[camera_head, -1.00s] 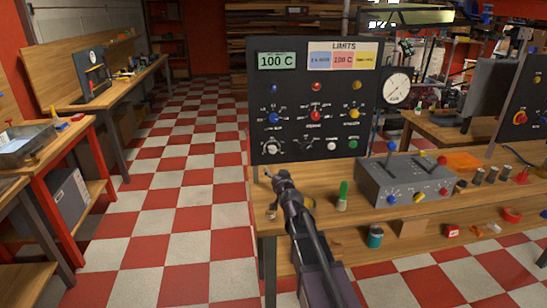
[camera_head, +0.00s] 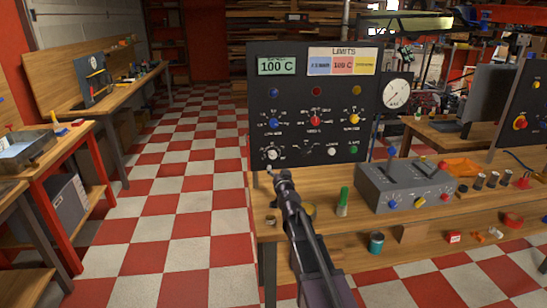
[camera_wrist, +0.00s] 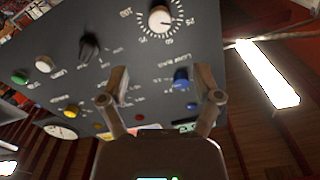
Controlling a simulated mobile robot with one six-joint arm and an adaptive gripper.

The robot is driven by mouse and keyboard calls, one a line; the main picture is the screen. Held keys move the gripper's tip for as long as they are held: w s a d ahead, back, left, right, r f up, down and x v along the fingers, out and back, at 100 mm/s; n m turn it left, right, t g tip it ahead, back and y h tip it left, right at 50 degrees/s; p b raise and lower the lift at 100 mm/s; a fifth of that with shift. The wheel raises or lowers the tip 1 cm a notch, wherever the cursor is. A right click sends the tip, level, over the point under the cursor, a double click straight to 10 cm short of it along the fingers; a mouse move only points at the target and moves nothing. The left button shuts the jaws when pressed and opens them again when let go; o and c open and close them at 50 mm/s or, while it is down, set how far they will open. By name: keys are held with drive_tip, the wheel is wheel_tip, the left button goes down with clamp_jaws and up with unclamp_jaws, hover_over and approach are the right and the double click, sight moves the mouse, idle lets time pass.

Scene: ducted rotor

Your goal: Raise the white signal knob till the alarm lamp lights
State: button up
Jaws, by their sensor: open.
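The white knob (camera_head: 272,153), with a dial scale around it, is at the lower left of the black panel (camera_head: 258,120). In the wrist view the panel appears upside down, with the white knob (camera_wrist: 160,18) at the top. My gripper (camera_head: 278,175) is just below the white knob in the head view. In the wrist view it is open and empty (camera_wrist: 160,82), with its fingers apart and the white knob beyond them. A blue lamp (camera_head: 273,92), a red lamp (camera_head: 316,91) and a yellow lamp (camera_head: 357,90) all look dark. I cannot tell which is the alarm lamp.
Blue (camera_head: 273,123), red (camera_head: 315,120) and yellow (camera_head: 354,118) knobs sit above the black knob (camera_head: 304,151), white button (camera_head: 332,152) and green button (camera_head: 353,149). The display (camera_head: 276,66) reads 100 C. A grey box (camera_head: 405,190) and green-handled tool (camera_head: 343,203) stand on the bench.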

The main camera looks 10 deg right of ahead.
sight(273, 155)
drive_tip(key=w, duration=1.1)
drive_tip(key=shift+w, duration=0.3)
clamp_jaws()
